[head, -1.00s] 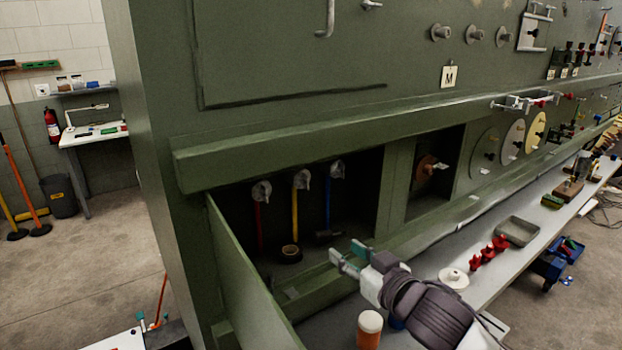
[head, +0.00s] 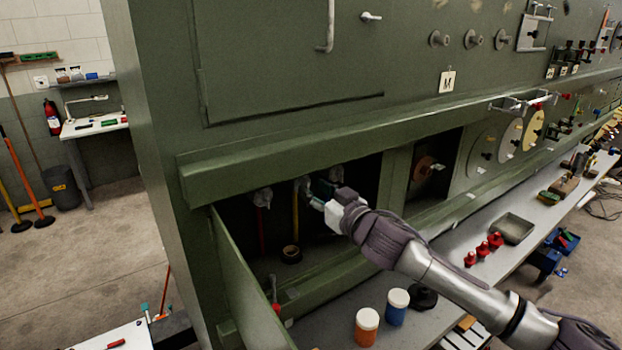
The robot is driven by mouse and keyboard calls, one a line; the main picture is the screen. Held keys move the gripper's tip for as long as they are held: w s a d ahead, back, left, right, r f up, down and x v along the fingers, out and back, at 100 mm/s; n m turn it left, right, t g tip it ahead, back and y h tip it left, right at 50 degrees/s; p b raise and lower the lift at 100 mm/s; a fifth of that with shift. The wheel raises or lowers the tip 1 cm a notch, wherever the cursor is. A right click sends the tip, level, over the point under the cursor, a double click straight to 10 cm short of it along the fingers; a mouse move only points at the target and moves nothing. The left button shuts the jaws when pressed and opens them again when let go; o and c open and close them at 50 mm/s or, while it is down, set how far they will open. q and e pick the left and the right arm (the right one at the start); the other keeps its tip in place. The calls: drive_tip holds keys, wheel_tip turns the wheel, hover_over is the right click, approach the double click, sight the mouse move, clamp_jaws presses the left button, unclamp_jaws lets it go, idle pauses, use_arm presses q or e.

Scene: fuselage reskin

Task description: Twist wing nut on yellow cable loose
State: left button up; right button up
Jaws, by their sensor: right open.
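The yellow cable (head: 295,214) hangs in the open lower bay of the green panel. Its grey wing nut (head: 302,184) is at the cable's top. My right gripper (head: 313,194) is open inside the bay, just right of this wing nut. I cannot tell whether the fingers touch it. To the left hangs the red cable (head: 262,232) under its own grey wing nut (head: 262,197). The blue cable is hidden behind my right gripper and wrist. My left gripper is out of view.
A dark tape roll (head: 291,254) sits on the bay floor. An open green door flap (head: 245,285) borders the bay's left side. On the bench stand an orange jar (head: 367,326), a blue jar (head: 396,306), red parts (head: 483,250) and a grey tray (head: 513,229).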

sight(306, 186)
drive_tip(key=shift+x, duration=1.1)
clamp_jaws()
